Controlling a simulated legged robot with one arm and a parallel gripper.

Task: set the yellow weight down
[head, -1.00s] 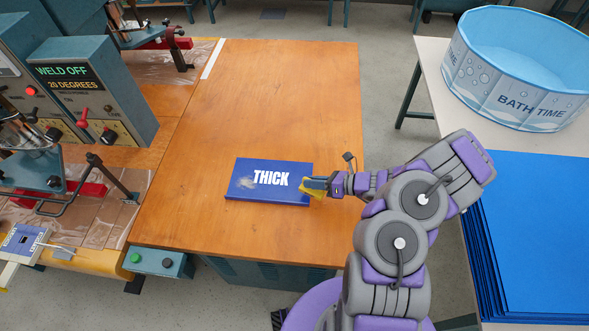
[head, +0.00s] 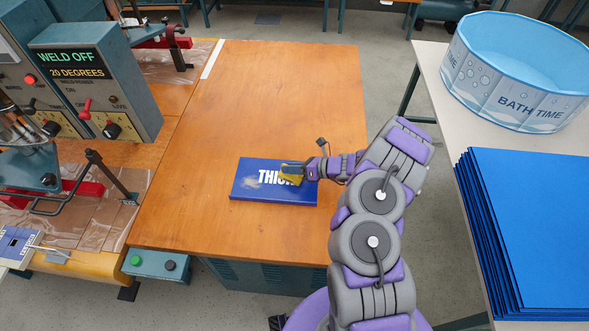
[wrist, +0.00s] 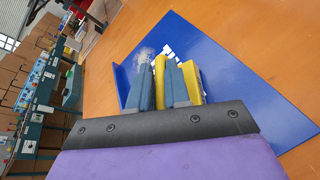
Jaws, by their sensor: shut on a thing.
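My gripper (head: 294,168) is shut on the yellow weight (head: 290,178) and holds it over the right part of a flat blue slab marked THICK (head: 247,187). The weight and gripper cover the last letters. In the wrist view, the yellow weight (wrist: 192,82) shows beside and between the grey-blue fingers (wrist: 162,85), with the blue slab (wrist: 225,75) beneath. I cannot tell whether the weight touches the slab.
The slab lies on a wooden table (head: 285,100) with clear room around it. A weld machine (head: 100,85) stands at the left. At the right, a bench holds stacked blue sheets (head: 530,220) and a BATH TIME tub (head: 510,90).

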